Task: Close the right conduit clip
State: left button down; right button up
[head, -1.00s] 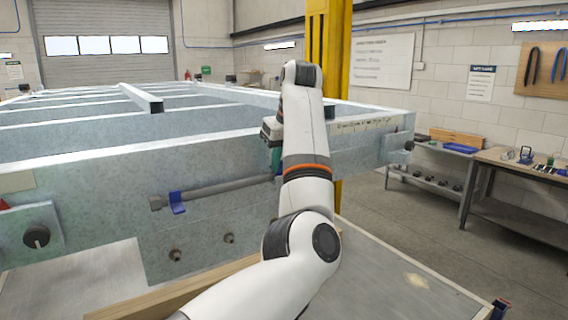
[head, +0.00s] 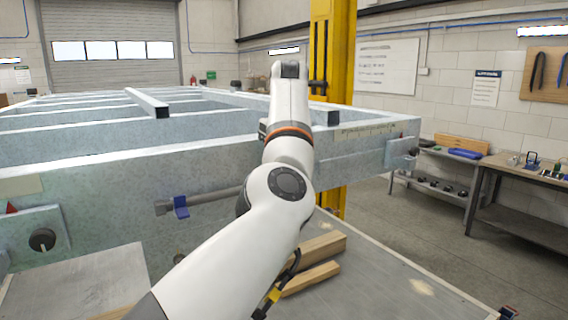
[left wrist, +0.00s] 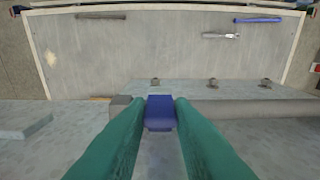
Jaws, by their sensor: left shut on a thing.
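A grey conduit (head: 216,197) runs along the front face of the galvanised trailer frame (head: 110,170). The blue left clip (head: 181,206) is near its left end. In the head view my own arm hides the conduit's right part, the right clip and my left gripper. In the left wrist view, a blue clip (left wrist: 160,112), apparently the right one, sits between the green fingertips of my left gripper (left wrist: 160,108), shut on it. The conduit (left wrist: 250,108) extends to the right of it there. I cannot tell whether the clip is latched. My right gripper is not in view.
Wooden blocks (head: 312,262) lie on the grey table (head: 385,275) before the frame. A knob plate (head: 40,240) is at the frame's left. Bolts (left wrist: 212,82) stick out near the conduit. A spanner (left wrist: 220,35) lies on the table top. A yellow post (head: 335,60) stands behind.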

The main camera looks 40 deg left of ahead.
pick_arm(q)
jog(key=shift+a+r, duration=0.1)
jog(key=shift+r, duration=0.15)
jog(key=c, duration=1.5)
grip_release()
jog(key=shift+c, duration=0.2)
jog(key=shift+o, duration=1.4)
jog(key=shift+f, duration=0.1)
jog(key=shift+a+f, duration=0.1)
jog(key=shift+d+f, duration=0.1)
jog(key=shift+d, duration=0.1)
